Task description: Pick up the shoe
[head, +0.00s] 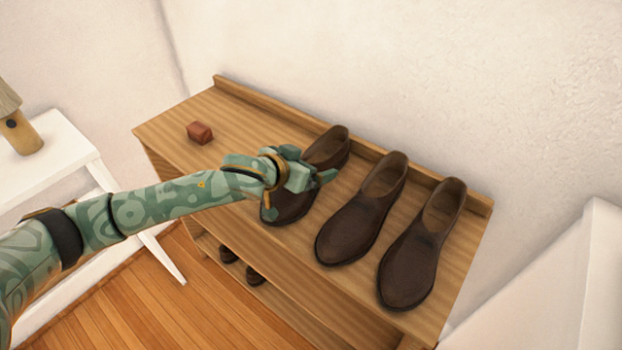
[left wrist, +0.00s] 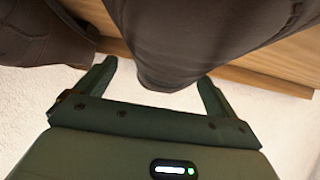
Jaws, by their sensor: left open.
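Three dark brown slip-on shoes stand in a row on the wooden shelf top: the left shoe (head: 329,148), the middle shoe (head: 362,215) and the right shoe (head: 425,250). My left gripper (head: 298,195) is over the left shoe and hides its middle. In the left wrist view the open fingers (left wrist: 158,72) have a brown shoe (left wrist: 180,50) between them. I cannot tell whether either finger touches it. Another shoe (left wrist: 40,35) shows at that view's left edge. My right gripper is not in view.
A small red-brown block (head: 200,132) lies on the shelf top (head: 240,120), left of the shoes. A raised lip runs along the wall side. More dark shoes (head: 255,275) sit on a lower shelf. A white table (head: 50,160) with a lamp (head: 20,130) stands at the left.

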